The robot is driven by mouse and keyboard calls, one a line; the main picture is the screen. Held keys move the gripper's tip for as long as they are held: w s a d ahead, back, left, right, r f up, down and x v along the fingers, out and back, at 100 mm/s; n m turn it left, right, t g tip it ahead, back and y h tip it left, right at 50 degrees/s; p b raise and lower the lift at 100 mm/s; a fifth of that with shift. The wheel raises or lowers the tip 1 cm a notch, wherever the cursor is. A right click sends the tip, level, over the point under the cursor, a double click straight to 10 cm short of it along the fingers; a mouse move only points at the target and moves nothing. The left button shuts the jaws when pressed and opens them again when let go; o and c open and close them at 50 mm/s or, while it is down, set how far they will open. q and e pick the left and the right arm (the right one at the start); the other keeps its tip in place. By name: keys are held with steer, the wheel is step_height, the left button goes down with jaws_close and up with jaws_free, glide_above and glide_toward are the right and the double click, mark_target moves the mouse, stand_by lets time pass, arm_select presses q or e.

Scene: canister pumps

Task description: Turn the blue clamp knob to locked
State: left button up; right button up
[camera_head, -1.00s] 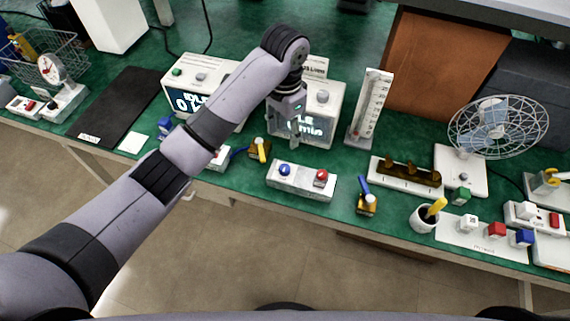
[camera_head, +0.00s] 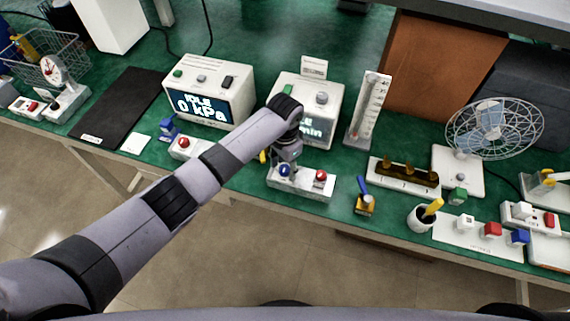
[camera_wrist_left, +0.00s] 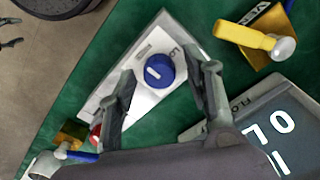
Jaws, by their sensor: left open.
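The blue clamp knob (camera_head: 285,170) sits on a white control box (camera_head: 300,186) near the table's front edge, left of a red knob (camera_head: 321,175). In the left wrist view the blue knob (camera_wrist_left: 159,71) is round with a short white mark slanting across its top; the lettering beside it is too small to read fully. My left gripper (camera_head: 284,163) is right above the blue knob. In the wrist view its open fingers (camera_wrist_left: 168,78) stand on either side of the knob, apart from it. The red knob (camera_wrist_left: 95,132) is partly behind a finger. My right gripper is out of view.
A yellow-handled valve (camera_wrist_left: 265,40) stands close beside the white box. A display unit (camera_head: 312,115) stands behind it, and a blue-handled valve (camera_head: 365,200) to its right. Another display unit (camera_head: 210,95) reads IDLE 0 kPa. The table's front edge runs close by.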

arm_select(q)
steer(key=shift+c, duration=0.2)
jaws_close()
stand_by(0.3)
steer(key=shift+r, duration=0.1)
steer(key=m+p, duration=0.1)
steer(key=m, duration=0.2)
steer(key=shift+m, duration=0.4)
steer(key=m, duration=0.4)
steer(key=shift+m+p, duration=0.3)
steer(key=m, duration=0.4)
steer(key=shift+m, duration=0.3)
steer(key=shift+m+b, duration=0.4)
steer(key=shift+m, duration=2.1)
steer(key=shift+s, duration=0.1)
